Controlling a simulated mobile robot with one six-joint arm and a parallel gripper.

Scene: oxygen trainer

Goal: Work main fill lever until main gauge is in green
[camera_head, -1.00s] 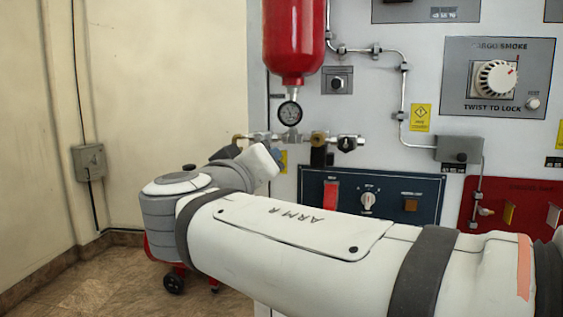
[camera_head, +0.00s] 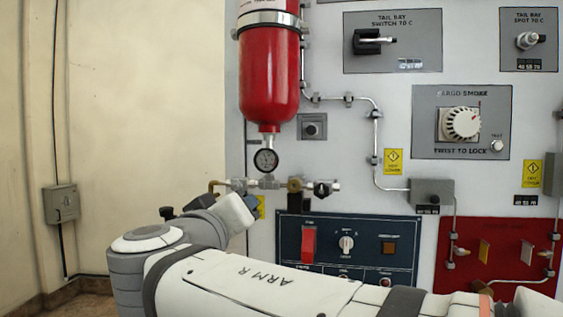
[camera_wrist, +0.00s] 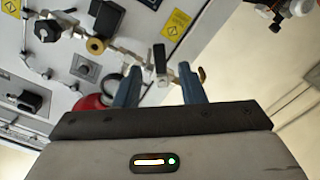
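A small round gauge (camera_head: 265,160) with a dark rim hangs under a red cylinder (camera_head: 268,85) in the head view. Its needle and coloured zones are too small to read. Below it runs a metal pipe with brass fittings (camera_head: 295,185) and a black knob (camera_head: 322,188). In the wrist view my gripper (camera_wrist: 160,80) is open, its two blue fingers apart and pointing at this pipework. A dark upright bar (camera_wrist: 160,58) shows in the gap between them; I cannot tell if it is the fill lever or within grasp depth.
A blue panel (camera_head: 347,268) with a red switch sits below the pipe. A red panel (camera_head: 490,250) is to its right. The cargo smoke dial panel (camera_head: 461,122) is at upper right. A wall box (camera_head: 61,203) is on the left wall.

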